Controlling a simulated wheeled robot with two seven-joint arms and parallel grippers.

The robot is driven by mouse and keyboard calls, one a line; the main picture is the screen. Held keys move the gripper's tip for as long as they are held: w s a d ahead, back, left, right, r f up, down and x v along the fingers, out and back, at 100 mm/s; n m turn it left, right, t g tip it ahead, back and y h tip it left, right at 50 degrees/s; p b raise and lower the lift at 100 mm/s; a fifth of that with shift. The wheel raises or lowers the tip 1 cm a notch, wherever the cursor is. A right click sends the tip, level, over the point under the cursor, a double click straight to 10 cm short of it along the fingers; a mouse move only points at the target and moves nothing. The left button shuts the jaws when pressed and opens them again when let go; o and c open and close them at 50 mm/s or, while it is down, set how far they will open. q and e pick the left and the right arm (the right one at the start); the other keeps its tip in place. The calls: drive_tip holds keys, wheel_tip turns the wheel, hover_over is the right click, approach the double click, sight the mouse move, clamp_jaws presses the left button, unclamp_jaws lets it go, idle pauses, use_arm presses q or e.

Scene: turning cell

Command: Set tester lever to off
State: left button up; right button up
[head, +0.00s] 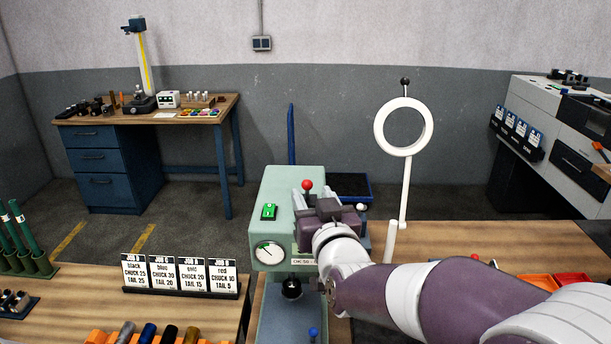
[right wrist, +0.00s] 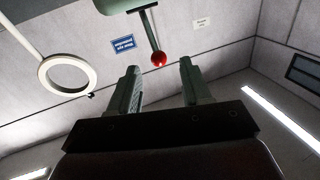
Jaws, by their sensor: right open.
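My right gripper (head: 316,200) is at the tester's right side, partly hidden by my own wrist. In the right wrist view the gripper (right wrist: 160,82) is open and empty, and the red ball (right wrist: 158,59) on its dark green rod appears between and just beyond the fingertips. I cannot tell whether they touch. My left gripper is not in view.
A job card stand (head: 180,275) is on the bench left of the tester. A white ring on a post (head: 404,128) stands to the right. Orange trays (head: 558,282) lie on the right bench. A blue desk (head: 100,160) stands at the back left.

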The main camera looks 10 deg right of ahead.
sight(307, 187)
drive_tip(key=w, duration=0.2)
drive_tip(key=w+p, duration=0.1)
drive_tip(key=w, duration=0.1)
drive_tip(key=w+p, duration=0.1)
drive_tip(key=w, duration=0.1)
drive_tip(key=shift+w+d, duration=0.2)
drive_tip(key=shift+d, duration=0.05)
drive_tip(key=shift+w+a+r, duration=0.1)
drive_tip(key=shift+w+a, duration=0.15)
drive_tip(key=shift+a, duration=0.05)
drive_tip(key=shift+w+d+f, duration=0.2)
drive_tip(key=shift+w+d, duration=0.05)
drive_tip(key=shift+w, duration=0.05)
drive_tip(key=shift+a, duration=0.15)
clamp_jaws()
